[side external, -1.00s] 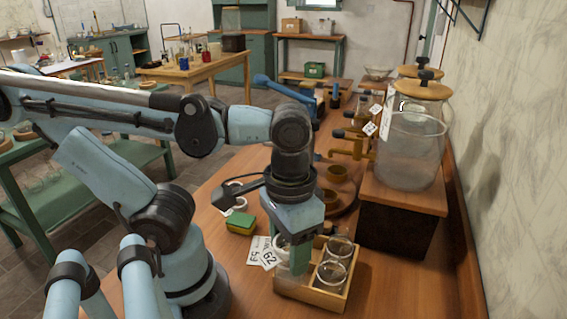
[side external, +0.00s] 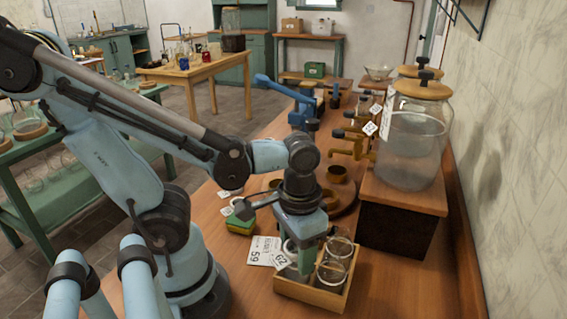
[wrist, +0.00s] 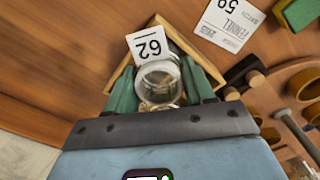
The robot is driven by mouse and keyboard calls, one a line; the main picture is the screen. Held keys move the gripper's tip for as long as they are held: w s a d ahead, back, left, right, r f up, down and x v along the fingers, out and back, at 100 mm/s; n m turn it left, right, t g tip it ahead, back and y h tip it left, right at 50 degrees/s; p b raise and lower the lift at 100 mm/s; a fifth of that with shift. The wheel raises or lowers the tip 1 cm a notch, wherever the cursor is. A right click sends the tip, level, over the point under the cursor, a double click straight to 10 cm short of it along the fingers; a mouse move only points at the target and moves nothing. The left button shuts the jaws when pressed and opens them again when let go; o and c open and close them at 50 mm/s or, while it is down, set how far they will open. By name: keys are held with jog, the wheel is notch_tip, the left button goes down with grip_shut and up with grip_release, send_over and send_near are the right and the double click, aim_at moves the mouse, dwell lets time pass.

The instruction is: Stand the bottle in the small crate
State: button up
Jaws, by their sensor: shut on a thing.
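My gripper (side external: 305,262) points down over the small wooden crate (side external: 334,301) in the side external view. In the wrist view its two green fingers (wrist: 160,72) are shut on a clear glass bottle (wrist: 158,80) between them. The bottle carries a white tag marked 62 (wrist: 149,45). In the side external view the bottle (side external: 290,251) is partly hidden by a finger, and its base cannot be seen clearly. It is at the crate's left part; I cannot tell whether it touches the floor. Other clear glass vessels (side external: 331,274) stand in the crate's right part.
White cards (side external: 262,251) lie left of the crate, near a green and yellow sponge (side external: 240,223). A round tray with brown cups (side external: 338,174) is behind the gripper. A large glass jar (side external: 412,150) stands on a box at right. The front bench is bare.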

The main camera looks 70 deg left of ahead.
jog(key=shift+f, duration=0.45)
jog(key=o, duration=1.1)
jog(key=shift+f, duration=0.1)
jog(key=shift+o, duration=0.2)
notch_tip(320, 180, up, 12)
jog(key=w+a+f+m+t, duration=0.1)
jog(key=w+a+f+t, duration=0.2)
jog(key=w+t, duration=0.4)
jog(key=shift+w+a+f, duration=0.3)
jog(key=shift+w+a, duration=0.05)
jog(key=shift+w, duration=0.55)
